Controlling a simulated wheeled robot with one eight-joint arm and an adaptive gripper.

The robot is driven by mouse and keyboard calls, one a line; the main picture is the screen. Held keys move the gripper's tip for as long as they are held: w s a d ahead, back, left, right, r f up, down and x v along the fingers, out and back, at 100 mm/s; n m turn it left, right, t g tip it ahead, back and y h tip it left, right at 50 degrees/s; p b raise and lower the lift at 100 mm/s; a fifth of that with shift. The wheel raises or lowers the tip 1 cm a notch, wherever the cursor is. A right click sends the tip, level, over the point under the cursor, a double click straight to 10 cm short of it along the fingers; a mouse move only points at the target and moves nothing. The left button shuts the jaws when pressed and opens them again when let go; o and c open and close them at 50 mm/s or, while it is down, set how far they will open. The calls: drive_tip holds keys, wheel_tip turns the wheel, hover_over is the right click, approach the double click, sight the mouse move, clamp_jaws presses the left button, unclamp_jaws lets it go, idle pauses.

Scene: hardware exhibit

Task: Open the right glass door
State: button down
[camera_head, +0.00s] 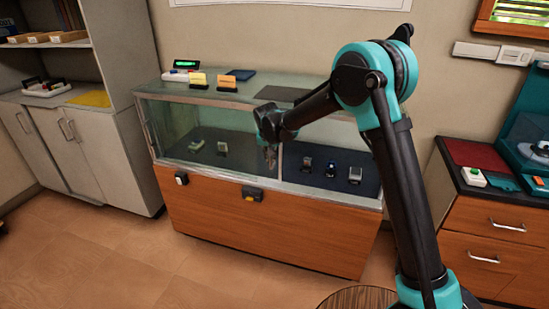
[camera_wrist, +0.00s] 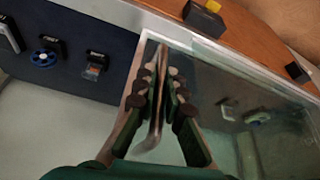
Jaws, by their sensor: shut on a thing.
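A low display case (camera_head: 240,225) with glass sides and a wooden lower front stands against the wall. My gripper (camera_head: 270,158) is at the middle of its glass front. In the wrist view my gripper (camera_wrist: 161,82) is shut on a thin upright metal handle (camera_wrist: 149,143) at the edge of a glass door pane (camera_wrist: 230,85). In that view the pane lies right of the fingers. Left of them the dark blue mat (camera_wrist: 85,25) shows clearly, with several small devices on it. My arm partly hides the right half of the case in the head view.
Two dark latch-like boxes (camera_head: 252,194) (camera_head: 181,178) sit on the case's wooden front. Small yellow-topped items (camera_head: 198,80) stand on top. A cabinet (camera_head: 85,150) is at left, a drawer unit (camera_head: 500,230) at right. Floor (camera_head: 130,265) in front is clear.

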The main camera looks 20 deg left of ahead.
drive_tip(key=c, duration=1.6)
unclamp_jaws()
drive_tip(key=v, duration=1.2)
drive_tip(key=shift+d, duration=0.1)
